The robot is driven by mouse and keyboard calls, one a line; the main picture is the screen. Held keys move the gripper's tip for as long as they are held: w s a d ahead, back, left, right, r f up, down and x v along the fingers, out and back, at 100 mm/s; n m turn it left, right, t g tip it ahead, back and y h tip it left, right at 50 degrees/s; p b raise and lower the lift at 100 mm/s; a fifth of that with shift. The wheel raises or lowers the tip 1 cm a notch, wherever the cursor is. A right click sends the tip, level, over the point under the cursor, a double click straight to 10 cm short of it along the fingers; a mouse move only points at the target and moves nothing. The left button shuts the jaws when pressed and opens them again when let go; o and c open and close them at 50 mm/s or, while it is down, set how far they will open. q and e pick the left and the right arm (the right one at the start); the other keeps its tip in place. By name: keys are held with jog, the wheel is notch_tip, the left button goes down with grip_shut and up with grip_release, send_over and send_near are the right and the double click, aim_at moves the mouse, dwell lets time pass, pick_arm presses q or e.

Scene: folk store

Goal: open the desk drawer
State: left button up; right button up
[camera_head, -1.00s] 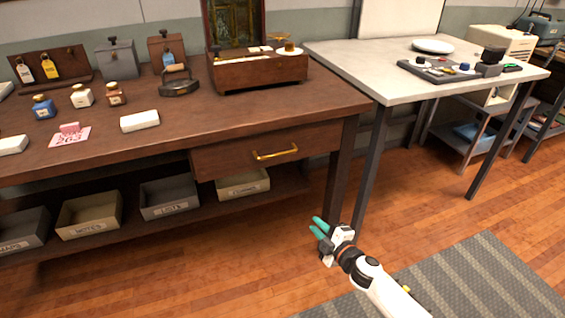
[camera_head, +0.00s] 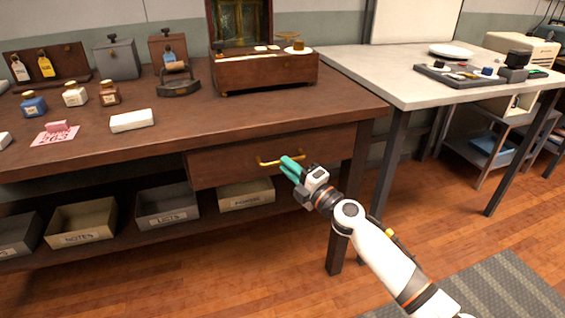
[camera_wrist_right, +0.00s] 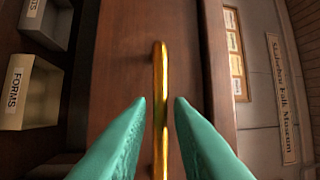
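The desk drawer (camera_head: 225,164) is a dark wood front under the right part of the brown desk (camera_head: 250,109). It looks shut. In the right wrist view the handle (camera_wrist_right: 160,100) stands upright between the two teal fingertips (camera_wrist_right: 160,103) of my right gripper. The fingers are apart, with gaps on both sides of the handle. My left gripper is not in view.
Open boxes, one labelled FORMS (camera_wrist_right: 27,92), stand on the shelf below the drawer. A desk leg (camera_head: 350,200) is just right of the drawer, and a white-topped table (camera_head: 400,85) stands beyond it. Bottles, a white block (camera_head: 132,120) and a wooden case (camera_head: 265,72) stand on the desk.

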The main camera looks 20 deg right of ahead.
jog(key=shift+x, duration=1.45)
jog(key=shift+c, duration=0.3)
grip_shut()
